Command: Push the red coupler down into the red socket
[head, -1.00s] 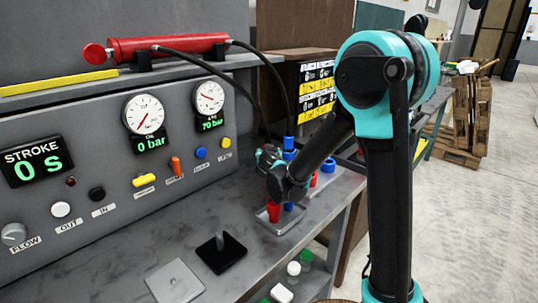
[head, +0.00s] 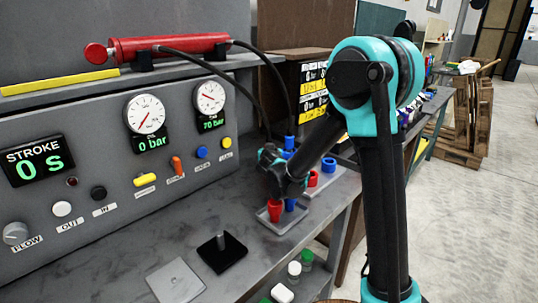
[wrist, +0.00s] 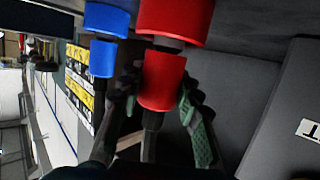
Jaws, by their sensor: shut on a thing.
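My gripper (wrist: 160,86) is shut on the red coupler (wrist: 162,80), with a finger on each side of it and a black hose running from its lower end in the wrist view. The wider red socket (wrist: 176,18) lies in line with the coupler at the top of that view. A grey band (wrist: 166,43) shows between the two red parts; I cannot tell how deep the coupler sits.
Beside the red pair, a blue coupler (wrist: 102,59) lines up with a blue socket (wrist: 108,18). In the head view, a small tray (head: 270,228) with red and blue parts stands in front of my wrist. A grey control panel (head: 110,215) is at left.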

